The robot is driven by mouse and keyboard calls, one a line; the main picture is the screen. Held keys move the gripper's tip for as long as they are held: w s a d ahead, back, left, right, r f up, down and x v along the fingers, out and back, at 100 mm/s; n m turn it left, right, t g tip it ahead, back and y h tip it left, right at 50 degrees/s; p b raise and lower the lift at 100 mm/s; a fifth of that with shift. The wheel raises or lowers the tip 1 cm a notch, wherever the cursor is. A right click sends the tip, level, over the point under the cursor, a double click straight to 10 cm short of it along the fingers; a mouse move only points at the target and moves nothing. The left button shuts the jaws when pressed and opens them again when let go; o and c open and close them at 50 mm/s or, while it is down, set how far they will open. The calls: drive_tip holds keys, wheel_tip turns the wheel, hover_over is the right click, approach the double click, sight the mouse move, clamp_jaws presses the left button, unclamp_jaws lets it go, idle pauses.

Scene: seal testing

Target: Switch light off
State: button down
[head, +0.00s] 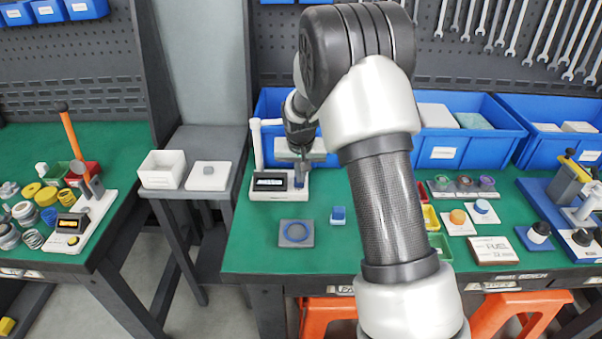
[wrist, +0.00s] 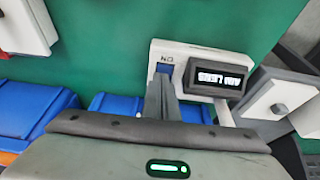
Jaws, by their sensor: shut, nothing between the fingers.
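A white device (head: 258,190) with a dark display (head: 270,181) stands at the left back of the green bench. In the wrist view, the display (wrist: 217,77) shows lit white text, and beside it is a small blue switch (wrist: 163,69) with an upside-down "ON" label. My gripper (wrist: 164,82) is shut and empty, with its fingertips at the blue switch and hiding part of it. I cannot tell whether they touch it. In the head view, my gripper (head: 301,176) is over the right part of the device. No separate lamp can be made out.
A grey plate with a blue ring (head: 296,233) and a small blue block (head: 338,215) lie in front. Blue bins (head: 467,130) line the back. A side stand (head: 205,205) is at the left. The bench front is mostly clear.

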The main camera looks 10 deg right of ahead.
sight(301, 185)
drive_tip(key=shift+s+f, duration=0.25)
wheel_tip(301, 185, up, 6)
drive_tip(key=p, duration=0.3)
drive_tip(key=shift+s+f, duration=0.1)
drive_tip(key=shift+f, duration=0.15)
drive_tip(key=v, duration=0.9)
